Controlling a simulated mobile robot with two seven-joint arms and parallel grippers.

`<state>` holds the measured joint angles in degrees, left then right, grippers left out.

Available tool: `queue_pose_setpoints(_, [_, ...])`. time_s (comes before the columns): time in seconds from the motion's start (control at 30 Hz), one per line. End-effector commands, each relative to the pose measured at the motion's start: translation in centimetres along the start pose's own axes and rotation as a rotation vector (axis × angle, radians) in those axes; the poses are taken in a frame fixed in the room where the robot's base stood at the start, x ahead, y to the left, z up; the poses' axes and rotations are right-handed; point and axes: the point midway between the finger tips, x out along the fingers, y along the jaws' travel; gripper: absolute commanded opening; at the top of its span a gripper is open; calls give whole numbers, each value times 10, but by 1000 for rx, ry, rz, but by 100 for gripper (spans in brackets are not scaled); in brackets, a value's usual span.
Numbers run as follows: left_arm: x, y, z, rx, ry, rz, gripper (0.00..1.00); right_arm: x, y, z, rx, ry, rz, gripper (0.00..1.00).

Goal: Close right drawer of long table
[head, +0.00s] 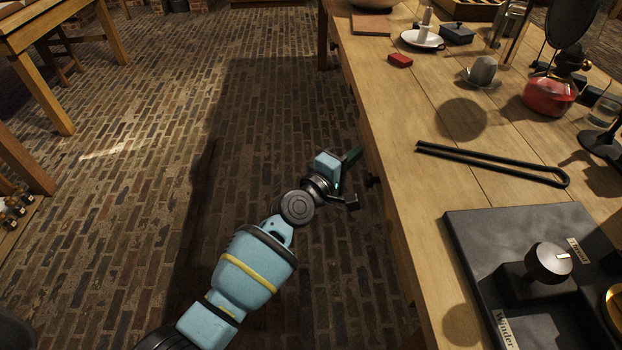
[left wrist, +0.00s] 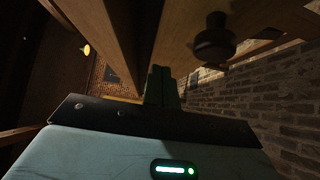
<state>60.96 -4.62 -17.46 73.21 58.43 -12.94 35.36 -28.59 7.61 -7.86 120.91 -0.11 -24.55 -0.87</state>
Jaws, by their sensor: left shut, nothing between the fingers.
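The long table (head: 398,128) runs up the right side of the head view. A dark round knob (head: 373,181) sticks out from its left side, below the top. In the left wrist view a dark knob (left wrist: 214,42) shows large on a wooden front, right of the fingers. The drawer's front is mostly hidden under the tabletop edge in the head view, so I cannot tell how far it stands out. My left gripper (head: 357,153) is shut and empty beside the table's side, close to the knob; its fingers (left wrist: 162,75) also show in the wrist view. My right gripper is not in view.
On the tabletop lie a black bent rod (head: 490,163), a dark device with a knob (head: 470,240), a red flask (head: 548,96) and a small red block (head: 400,60). The brick floor (head: 150,200) left of the table is clear. Another wooden table (head: 50,22) stands at upper left.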

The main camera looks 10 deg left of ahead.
Motion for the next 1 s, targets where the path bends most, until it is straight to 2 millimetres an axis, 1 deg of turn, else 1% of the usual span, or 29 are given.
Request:
queue_pose_setpoints(0.07, [-6, -1, -1, 0, 2, -2, 0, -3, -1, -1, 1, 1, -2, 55])
queue_pose_setpoints(0.1, [-16, 0, -1, 0, 3, -1, 0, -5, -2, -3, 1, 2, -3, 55])
queue_pose_setpoints(0.3, [-54, 1, -2, 1, 4, -1, 0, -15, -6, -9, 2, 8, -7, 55])
queue_pose_setpoints(0.5, [-85, 0, -3, 1, 5, -2, 0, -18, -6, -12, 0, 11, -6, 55])
queue_pose_setpoints(0.6, [-95, -1, -3, 1, 5, -1, 0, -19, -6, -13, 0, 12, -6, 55])
queue_pose_setpoints(0.7, [-100, -1, -3, 1, 5, -1, 0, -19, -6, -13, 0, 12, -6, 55])
queue_pose_setpoints(1.0, [-102, -1, -3, 0, 5, -1, 0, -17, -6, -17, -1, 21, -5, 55])
